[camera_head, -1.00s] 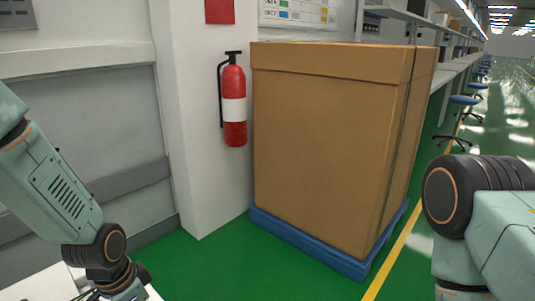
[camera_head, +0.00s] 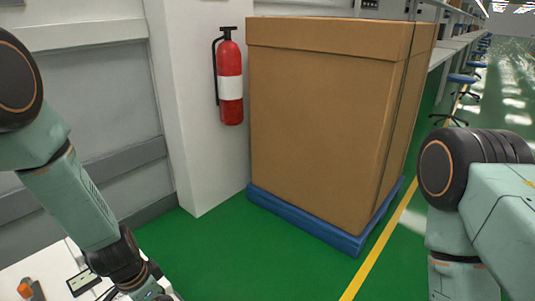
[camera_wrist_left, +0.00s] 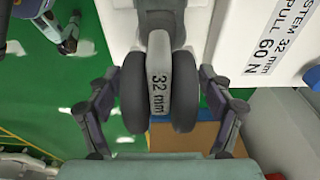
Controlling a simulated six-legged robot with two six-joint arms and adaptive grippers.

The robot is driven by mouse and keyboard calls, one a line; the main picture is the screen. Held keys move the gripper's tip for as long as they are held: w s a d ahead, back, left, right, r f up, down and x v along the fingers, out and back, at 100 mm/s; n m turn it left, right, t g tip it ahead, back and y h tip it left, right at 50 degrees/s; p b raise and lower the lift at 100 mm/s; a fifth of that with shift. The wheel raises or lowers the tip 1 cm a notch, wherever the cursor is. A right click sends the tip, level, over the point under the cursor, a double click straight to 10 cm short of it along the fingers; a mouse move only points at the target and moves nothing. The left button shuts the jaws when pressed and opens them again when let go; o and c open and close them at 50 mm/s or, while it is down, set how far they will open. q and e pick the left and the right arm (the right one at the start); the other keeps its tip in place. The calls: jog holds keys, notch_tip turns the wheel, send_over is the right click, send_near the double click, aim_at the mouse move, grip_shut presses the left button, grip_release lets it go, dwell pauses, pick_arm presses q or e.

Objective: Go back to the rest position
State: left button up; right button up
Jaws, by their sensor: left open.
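My left gripper (camera_wrist_left: 158,76) is open in the left wrist view, one finger on each side of a caster. The caster (camera_wrist_left: 159,80) has a grey middle marked "32 mm" and dark twin wheels. It sits between the open fingers, with visible gaps at the fingertips; contact cannot be told. In the head view my left arm reaches down to the lower left, and its wrist end (camera_head: 146,288) is cut by the bottom edge. My right arm is at the right edge, with its gripper out of view.
A white surface (camera_head: 40,262) at lower left carries an orange-and-grey item (camera_head: 27,290). A large cardboard box (camera_head: 320,120) stands on a blue pallet (camera_head: 305,217). A fire extinguisher (camera_head: 230,85) hangs on the wall. Green floor (camera_head: 215,245) is clear in front.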

dwell(0.6)
pick_arm(q)
jog(key=shift+s+a+r, duration=0.2)
jog(key=shift+r, duration=1.75)
jog(key=shift+s+a+r, duration=0.2)
jog(key=shift+s+r, duration=0.05)
jog(key=shift+r, duration=1.75)
jog(key=shift+s+a+r, duration=0.2)
jog(key=shift+r, duration=1.75)
jog(key=shift+w+d+f, duration=0.2)
jog(key=shift+f, duration=1.85)
jog(key=shift+w+d+f, duration=0.2)
jog(key=shift+w+f, duration=0.05)
jog(key=shift+f, duration=1.75)
jog(key=shift+w+d+f, duration=0.2)
jog(key=shift+f, duration=1.85)
jog(key=shift+w+a+r+n+p, duration=0.1)
jog(key=shift+n+p, duration=0.35)
jog(key=shift+n, duration=0.15)
jog(key=shift+a+n, duration=0.1)
jog(key=shift+n, duration=0.7)
jog(key=shift+w+a+n+y+p, duration=0.1)
jog(key=shift+n+y+p, duration=0.25)
jog(key=shift+n, duration=0.35)
